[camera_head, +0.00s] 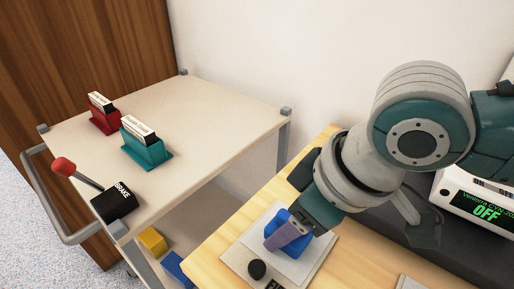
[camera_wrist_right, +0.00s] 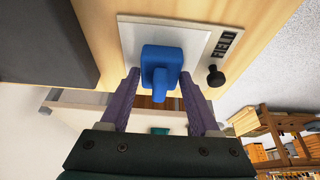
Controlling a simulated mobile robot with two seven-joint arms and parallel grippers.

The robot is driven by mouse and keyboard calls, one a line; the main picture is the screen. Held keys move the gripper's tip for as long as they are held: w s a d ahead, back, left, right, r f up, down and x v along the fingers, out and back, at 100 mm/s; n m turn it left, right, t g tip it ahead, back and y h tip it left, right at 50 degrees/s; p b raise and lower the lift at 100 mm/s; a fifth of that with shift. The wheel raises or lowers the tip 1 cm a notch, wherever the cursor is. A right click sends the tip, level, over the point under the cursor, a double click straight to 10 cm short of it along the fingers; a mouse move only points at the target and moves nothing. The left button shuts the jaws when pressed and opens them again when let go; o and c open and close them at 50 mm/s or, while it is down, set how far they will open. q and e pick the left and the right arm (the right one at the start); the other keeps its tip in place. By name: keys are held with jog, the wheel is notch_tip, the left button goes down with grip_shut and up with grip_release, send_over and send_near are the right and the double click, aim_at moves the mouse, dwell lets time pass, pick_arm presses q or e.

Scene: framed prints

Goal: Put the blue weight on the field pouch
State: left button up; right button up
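The blue weight (camera_head: 285,236), a block with a narrower upright handle, stands on a pale flat square (camera_head: 303,268) on the wooden table. In the right wrist view the weight (camera_wrist_right: 162,60) rests on the same pale square (camera_wrist_right: 130,38), beside a black label reading FIELD (camera_wrist_right: 226,43). I cannot tell whether this square is the pouch itself or a plate. My right gripper (camera_wrist_right: 160,82) has its purple fingers on either side of the weight's handle, with gaps visible. In the head view my right gripper (camera_head: 288,232) partly hides the weight. My left gripper is out of view.
At left is a cart (camera_head: 205,115) with a red holder (camera_head: 104,118), a teal holder (camera_head: 147,148) and a red-tipped brake lever (camera_head: 64,167). A device reading OFF (camera_head: 482,208) stands at right.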

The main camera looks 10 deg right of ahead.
jog(key=o, duration=0.3)
jog(key=shift+o, duration=0.2)
jog(key=p+v, duration=0.4)
jog(key=v, duration=0.8)
jog(key=s+a+m+t+y, duration=0.1)
jog(key=s+a, duration=0.3)
jog(key=s+d+f+m+h, duration=0.3)
jog(key=s+d+f+m, duration=0.1)
jog(key=s+d, duration=0.4)
jog(key=shift+s+d+m+g+h, duration=0.3)
jog(key=shift+s+d+g, duration=0.1)
jog(key=shift+d, duration=0.25)
